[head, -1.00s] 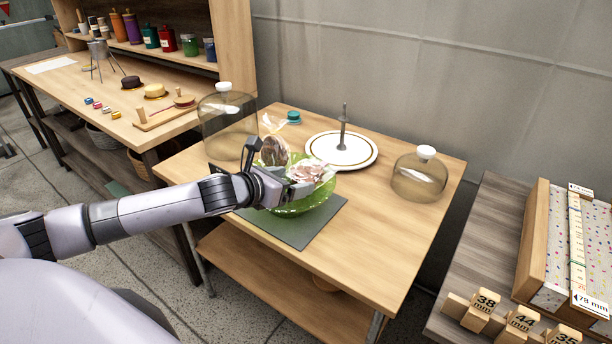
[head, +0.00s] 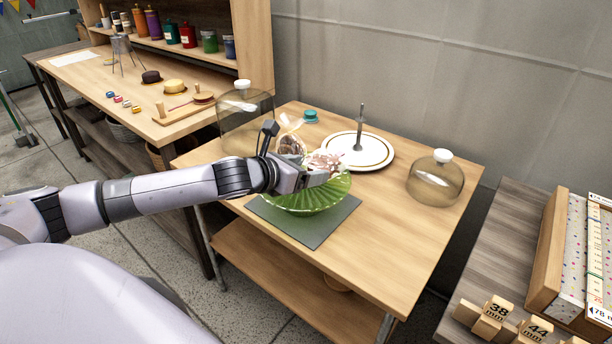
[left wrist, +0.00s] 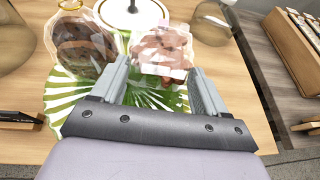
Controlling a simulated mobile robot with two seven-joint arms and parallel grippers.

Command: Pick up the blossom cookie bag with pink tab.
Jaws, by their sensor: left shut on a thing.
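The blossom cookie bag (head: 325,160) is a clear bag with a pinkish, flower-like cookie. The gripper hides part of the bag and bowl. Another clear bag (head: 291,143) with a dark brown cookie stands at the bowl's far left; it also shows in the left wrist view (left wrist: 82,47). My right gripper is not in view.
The bowl stands on a dark mat (head: 318,236) on a wooden table (head: 395,240). Behind are a white plate with a post (head: 375,155) and a teal item (head: 311,116). Glass domes stand left (head: 245,125) and right (head: 436,182). The table's front right is clear.

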